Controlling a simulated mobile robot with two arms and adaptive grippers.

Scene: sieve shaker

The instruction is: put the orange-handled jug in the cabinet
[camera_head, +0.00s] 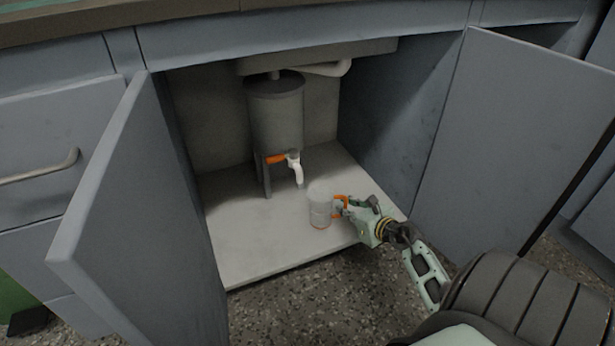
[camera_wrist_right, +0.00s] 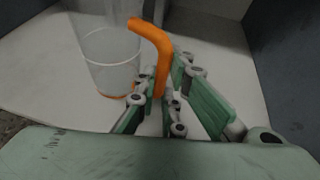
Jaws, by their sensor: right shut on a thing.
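The clear jug (camera_head: 320,209) with an orange handle (camera_head: 341,203) is inside the open cabinet, over the front right part of its pale floor (camera_head: 245,245). It looks upright; I cannot tell whether its base touches the floor. My right gripper (camera_head: 350,207) is shut on the orange handle, from the right of the jug. In the right wrist view the jug (camera_wrist_right: 108,60) is at the upper left, and the handle (camera_wrist_right: 160,55) runs down between the fingers of the gripper (camera_wrist_right: 158,100). My left gripper is not in view.
A grey cylindrical tank (camera_head: 276,115) with an orange and white tap (camera_head: 295,166) stands behind the jug. A white pipe (camera_head: 325,69) runs above. The left door (camera_head: 140,220) and right door (camera_head: 525,135) are open. Cabinet floor left of the jug is clear.

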